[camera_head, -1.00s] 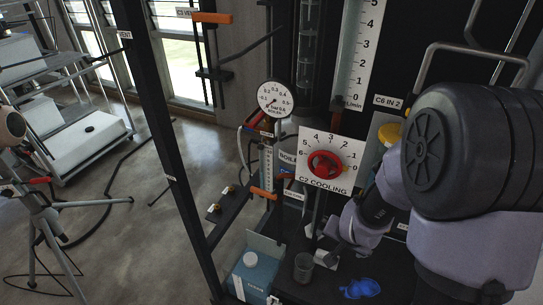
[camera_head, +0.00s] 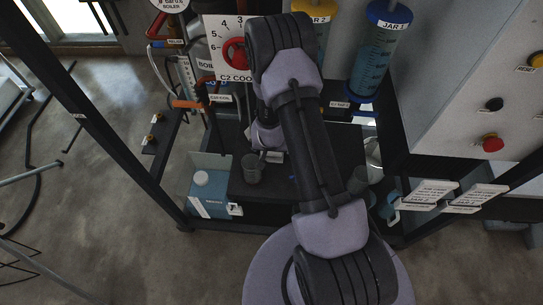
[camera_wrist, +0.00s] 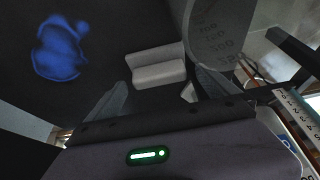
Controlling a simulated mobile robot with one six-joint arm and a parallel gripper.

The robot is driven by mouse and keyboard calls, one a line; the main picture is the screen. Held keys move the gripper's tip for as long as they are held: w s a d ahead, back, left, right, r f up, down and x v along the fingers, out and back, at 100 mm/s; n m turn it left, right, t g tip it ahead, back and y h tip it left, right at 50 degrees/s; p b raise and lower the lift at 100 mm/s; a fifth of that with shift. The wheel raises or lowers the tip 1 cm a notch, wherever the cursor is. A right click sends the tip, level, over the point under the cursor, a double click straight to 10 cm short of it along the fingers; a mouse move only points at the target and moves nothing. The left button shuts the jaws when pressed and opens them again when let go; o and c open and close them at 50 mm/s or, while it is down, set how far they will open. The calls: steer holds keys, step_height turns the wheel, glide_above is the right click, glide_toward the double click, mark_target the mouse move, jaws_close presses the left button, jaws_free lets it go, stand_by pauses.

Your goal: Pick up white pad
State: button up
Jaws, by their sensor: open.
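The white pad (camera_wrist: 158,68) is a small pale block with a raised back edge, lying on the dark bench top in the wrist view. In the head view the white pad (camera_head: 274,157) shows only in part beside my arm. My gripper (camera_wrist: 162,92) is open; its two grey fingers point toward the pad, one on each side of its near edge, with nothing between them that I can see held. In the head view my gripper's fingertips are hard to make out behind my arm.
A clear beaker (camera_head: 252,168) stands close to the pad; a graduated vessel (camera_wrist: 218,35) rises close at right in the wrist view. A blue patch (camera_wrist: 60,48) lies on the bench. A blue-and-white container (camera_head: 211,193) stands left; a grey cup (camera_head: 358,181) stands right.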

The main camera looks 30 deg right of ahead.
steer(key=shift+x, duration=0.9)
steer(key=shift+s+r, duration=0.1)
steer(key=shift+c, duration=0.5)
steer(key=c, duration=1.2)
steer(key=shift+o, duration=0.2)
step_height(320, 180, up, 10)
steer(key=p, duration=0.5)
steer(key=shift+a, duration=0.1)
